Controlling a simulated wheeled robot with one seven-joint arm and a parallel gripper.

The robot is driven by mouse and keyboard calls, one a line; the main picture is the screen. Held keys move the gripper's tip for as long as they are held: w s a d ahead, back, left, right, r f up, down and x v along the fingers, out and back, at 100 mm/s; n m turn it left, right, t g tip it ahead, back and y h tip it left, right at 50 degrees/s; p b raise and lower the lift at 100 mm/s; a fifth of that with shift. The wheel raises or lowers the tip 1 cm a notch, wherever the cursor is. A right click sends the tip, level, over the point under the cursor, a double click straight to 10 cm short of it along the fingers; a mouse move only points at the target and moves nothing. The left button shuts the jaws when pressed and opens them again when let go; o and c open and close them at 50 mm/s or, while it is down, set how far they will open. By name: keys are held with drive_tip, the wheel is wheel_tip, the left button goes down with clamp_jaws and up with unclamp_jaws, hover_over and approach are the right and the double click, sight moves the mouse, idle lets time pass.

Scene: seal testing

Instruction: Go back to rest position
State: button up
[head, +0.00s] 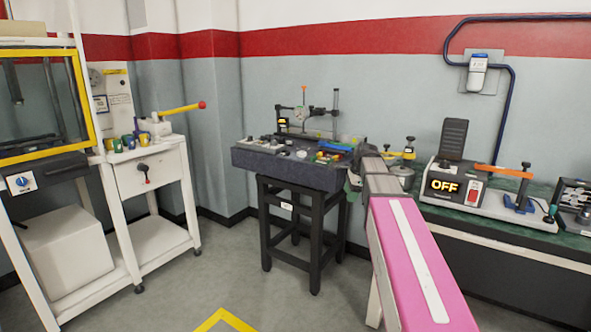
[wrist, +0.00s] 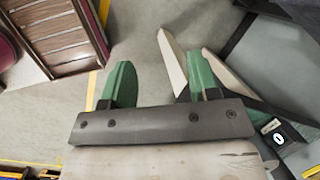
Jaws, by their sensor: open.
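My gripper (wrist: 162,72) shows in the wrist view with its two green fingers spread apart. It is open, and nothing is held between the fingers; bare floor shows in the gap. Pale pointed pieces stand by the right finger, and I cannot tell what they are. In the head view my pink arm reaches from the lower right toward the black stand. The far end of the arm hides most of the gripper there.
A dark stone slab (head: 280,170) with measuring tools rests on a black stand (head: 318,225). At right, a green-topped bench (head: 500,225) holds a device reading OFF (head: 455,187). At left is a white cart (head: 152,172) with a yellow lever (head: 180,110). Floor (head: 215,275) between is clear.

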drive_tip(key=s+a+f+n+g+h, duration=0.1)
drive_tip(key=s+a+f+n+h, duration=0.1)
drive_tip(key=s+f+n, duration=1.5)
drive_tip(key=s+f, duration=0.6)
drive_tip(key=f, duration=0.3)
drive_tip(key=shift+a+f+n+g+h, duration=0.15)
drive_tip(key=shift+f+n+g+h, duration=0.15)
drive_tip(key=shift+f+n+g, duration=0.1)
